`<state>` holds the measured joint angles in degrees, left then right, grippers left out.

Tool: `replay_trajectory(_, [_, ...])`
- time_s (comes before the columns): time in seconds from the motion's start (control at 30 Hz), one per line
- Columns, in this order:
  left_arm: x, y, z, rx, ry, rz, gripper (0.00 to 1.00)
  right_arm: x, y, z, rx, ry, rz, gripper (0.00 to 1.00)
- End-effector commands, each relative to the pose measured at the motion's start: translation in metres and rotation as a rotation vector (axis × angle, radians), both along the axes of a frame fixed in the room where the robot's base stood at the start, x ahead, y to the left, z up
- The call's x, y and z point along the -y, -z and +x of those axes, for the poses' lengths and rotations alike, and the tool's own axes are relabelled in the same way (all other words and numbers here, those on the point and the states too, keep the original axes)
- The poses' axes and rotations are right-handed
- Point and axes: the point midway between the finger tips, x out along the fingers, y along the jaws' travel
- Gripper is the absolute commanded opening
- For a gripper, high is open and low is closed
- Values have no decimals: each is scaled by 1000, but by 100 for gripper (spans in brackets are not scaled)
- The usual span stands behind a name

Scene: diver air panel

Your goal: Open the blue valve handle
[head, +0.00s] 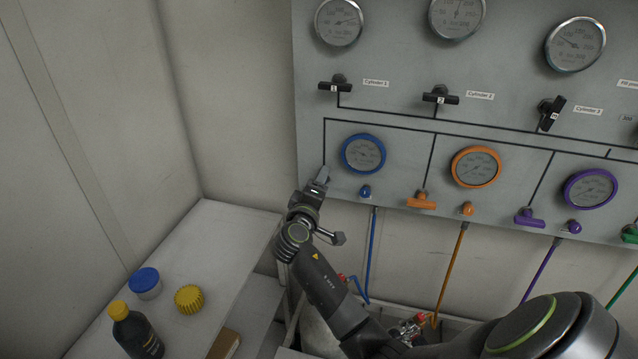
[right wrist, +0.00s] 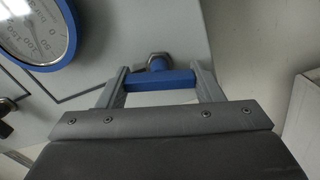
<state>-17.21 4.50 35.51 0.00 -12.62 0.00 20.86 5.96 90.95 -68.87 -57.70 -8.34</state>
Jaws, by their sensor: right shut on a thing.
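The blue valve handle (right wrist: 160,81) shows in the right wrist view as a bar lying across between the two fingers of my right gripper (right wrist: 160,76), below a dark hex nut on the panel. The fingers are shut on the ends of the bar. In the head view my right gripper (head: 319,179) is at the lower left edge of the grey panel (head: 400,120), left of and below the blue-rimmed gauge (head: 363,154). There the gripper hides the blue handle. My left gripper is not in view.
Orange (head: 421,201) and purple (head: 530,219) valve handles sit further right, with small knobs and hoses below. Black cylinder handles (head: 440,96) line the row above. A white counter (head: 215,250) at left holds a bottle (head: 137,335), a blue-lidded jar (head: 146,284) and a yellow cap (head: 189,299).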

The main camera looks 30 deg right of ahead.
Motion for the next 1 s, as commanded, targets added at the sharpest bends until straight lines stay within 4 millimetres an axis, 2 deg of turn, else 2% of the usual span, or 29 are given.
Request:
replay_trajectory(0.3, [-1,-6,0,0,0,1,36,0,-2,1,-86,-3,-78,37])
replay_trajectory(0.83, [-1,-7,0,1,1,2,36,0,-1,1,-102,-3,-93,37])
replay_trajectory(0.87, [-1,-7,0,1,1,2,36,0,-1,1,-102,-3,-93,63])
replay_trajectory(1.0, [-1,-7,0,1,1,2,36,0,-1,1,-103,-2,-92,81])
